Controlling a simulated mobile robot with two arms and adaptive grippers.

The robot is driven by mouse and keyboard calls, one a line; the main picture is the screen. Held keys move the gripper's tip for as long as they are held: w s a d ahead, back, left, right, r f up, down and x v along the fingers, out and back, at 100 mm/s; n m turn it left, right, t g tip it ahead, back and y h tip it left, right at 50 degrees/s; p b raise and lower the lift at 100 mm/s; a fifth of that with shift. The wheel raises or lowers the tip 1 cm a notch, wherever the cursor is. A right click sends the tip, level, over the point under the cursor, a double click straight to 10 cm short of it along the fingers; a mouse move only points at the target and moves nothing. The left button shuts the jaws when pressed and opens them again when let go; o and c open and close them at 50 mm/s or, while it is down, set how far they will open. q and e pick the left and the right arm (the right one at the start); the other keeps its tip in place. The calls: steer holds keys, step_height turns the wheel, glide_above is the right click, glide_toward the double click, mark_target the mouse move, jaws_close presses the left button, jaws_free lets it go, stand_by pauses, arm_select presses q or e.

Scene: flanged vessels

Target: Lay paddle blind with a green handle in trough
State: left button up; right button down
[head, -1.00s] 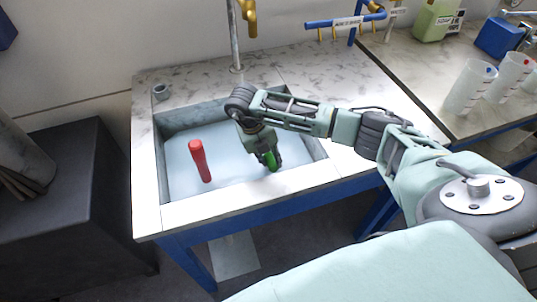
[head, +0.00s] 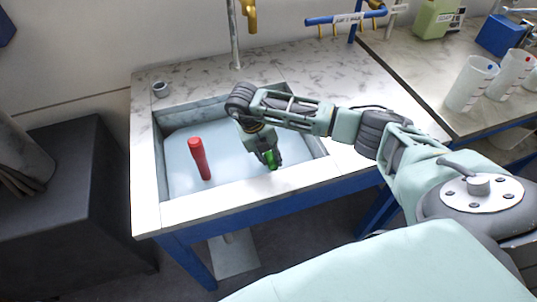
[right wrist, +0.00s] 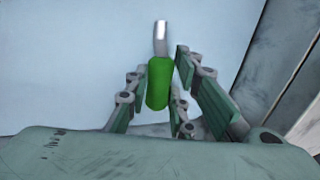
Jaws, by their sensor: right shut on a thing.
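The paddle blind's green handle (head: 271,160) is down in the right part of the trough (head: 232,177), a pale blue-floored sink basin. My right gripper (head: 268,163) reaches down into the trough and is shut on the green handle. In the right wrist view the green handle (right wrist: 159,84) lies between the fingers (right wrist: 160,92), with a short metal shank (right wrist: 161,38) beyond it. The paddle's plate is not visible. My left gripper is not in view.
A small grey cup-like piece (head: 160,90) sits on the back left rim. A tap (head: 249,16) rises behind. Clear beakers (head: 470,84) stand on the right bench.

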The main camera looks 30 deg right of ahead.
steer(key=shift+f+b, duration=1.25)
steer(key=shift+f, duration=0.25)
stand_by(1.2)
steer(key=c, duration=1.4)
jaws_free()
steer(key=shift+c, duration=0.2)
steer(key=shift+f, duration=0.1)
steer(key=v, duration=1.2)
